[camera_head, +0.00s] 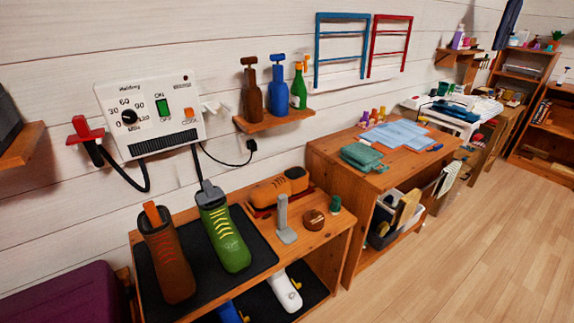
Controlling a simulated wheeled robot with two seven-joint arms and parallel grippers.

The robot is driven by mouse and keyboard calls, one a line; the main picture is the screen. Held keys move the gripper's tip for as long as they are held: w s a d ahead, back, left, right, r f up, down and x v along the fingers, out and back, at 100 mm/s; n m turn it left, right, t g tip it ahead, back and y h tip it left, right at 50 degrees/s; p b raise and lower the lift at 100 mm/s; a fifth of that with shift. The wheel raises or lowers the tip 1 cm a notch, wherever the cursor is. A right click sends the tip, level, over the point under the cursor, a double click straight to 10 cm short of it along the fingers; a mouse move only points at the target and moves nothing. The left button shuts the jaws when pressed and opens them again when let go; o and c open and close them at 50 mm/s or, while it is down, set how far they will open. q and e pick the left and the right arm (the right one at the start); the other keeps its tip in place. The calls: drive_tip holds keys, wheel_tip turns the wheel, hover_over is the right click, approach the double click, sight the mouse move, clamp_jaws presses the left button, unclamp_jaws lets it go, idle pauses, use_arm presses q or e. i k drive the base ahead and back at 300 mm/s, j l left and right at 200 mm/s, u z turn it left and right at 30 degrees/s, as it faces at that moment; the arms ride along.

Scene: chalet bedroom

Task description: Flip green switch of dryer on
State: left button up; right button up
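The dryer (137,144) is a white box on the plank wall at the left of the head view. Its face has a black dial (129,117) with minute marks, a vent grille at the bottom and a small orange element (188,116) at the right. The green switch (162,107) sits between the dial and the orange element, with ON above it and OFF below. I cannot tell which way it is tipped. Dark hoses run down from the dryer, one toward a green boot (222,234). Neither of my grippers is in view.
A wooden bench (322,241) below holds a black mat, a brown boot (170,262) and the green boot. A red wall piece (85,133) is left of the dryer. A shelf (268,123) with bottles is at its right. Free wooden floor (470,240) lies at right.

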sight(163, 105)
drive_tip(key=i+j+u, duration=0.15)
drive_tip(key=j+u, duration=0.2)
drive_tip(key=i+j+u, duration=0.15)
drive_tip(key=u, duration=0.25)
drive_tip(key=k+j, duration=0.1)
drive_tip(key=k, duration=0.55)
